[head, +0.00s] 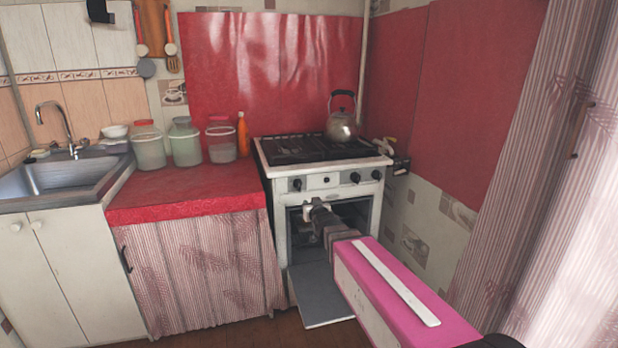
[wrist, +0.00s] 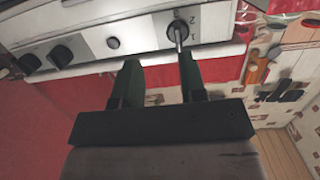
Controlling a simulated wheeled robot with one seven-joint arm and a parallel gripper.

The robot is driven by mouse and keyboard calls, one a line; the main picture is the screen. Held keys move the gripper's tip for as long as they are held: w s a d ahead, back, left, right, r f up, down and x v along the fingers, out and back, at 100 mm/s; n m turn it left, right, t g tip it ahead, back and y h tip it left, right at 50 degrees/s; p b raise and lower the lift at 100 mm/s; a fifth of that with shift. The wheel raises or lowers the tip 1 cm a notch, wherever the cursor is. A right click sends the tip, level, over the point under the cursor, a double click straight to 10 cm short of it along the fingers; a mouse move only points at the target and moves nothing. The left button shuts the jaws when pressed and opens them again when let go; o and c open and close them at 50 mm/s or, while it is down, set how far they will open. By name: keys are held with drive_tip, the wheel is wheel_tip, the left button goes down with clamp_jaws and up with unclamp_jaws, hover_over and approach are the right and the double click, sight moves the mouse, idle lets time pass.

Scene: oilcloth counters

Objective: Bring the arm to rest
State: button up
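My pink and white arm (head: 395,290) reaches from the lower right toward the front of the white stove (head: 325,180). My gripper (head: 313,212) is at the stove's front, before the oven opening and below the knob panel. In the wrist view my gripper (wrist: 157,72) has its two dark fingers apart, with nothing seen held between them. A control knob (wrist: 180,29) with numbers beside it lies just beyond the right fingertip. I cannot tell whether they touch.
The oven door (head: 320,295) is lowered open under my arm. A kettle (head: 342,122) stands on the hob. Several jars (head: 186,145) and an orange bottle (head: 242,135) stand on the red counter (head: 185,190). A curtain (head: 530,170) hangs at the right.

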drive_tip(key=s+d+f+m+g+h, duration=0.1)
drive_tip(key=s+d+f+g, duration=0.1)
drive_tip(key=d+f+g, duration=0.15)
drive_tip(key=s+d+f+g+h, duration=0.1)
drive_tip(key=s+d+f+g, duration=0.1)
drive_tip(key=d+f, duration=0.25)
drive_tip(key=s+d+f+g+h, duration=0.1)
drive_tip(key=s+d+f+g, duration=0.4)
drive_tip(key=s, duration=0.4)
drive_tip(key=s+d+f+m+g+h, duration=0.1)
drive_tip(key=s+d+f+g, duration=0.4)
drive_tip(key=s, duration=0.4)
drive_tip(key=shift+s+d+f+m+g, duration=0.3)
drive_tip(key=shift+s+f+g, duration=0.1)
drive_tip(key=shift+f, duration=0.15)
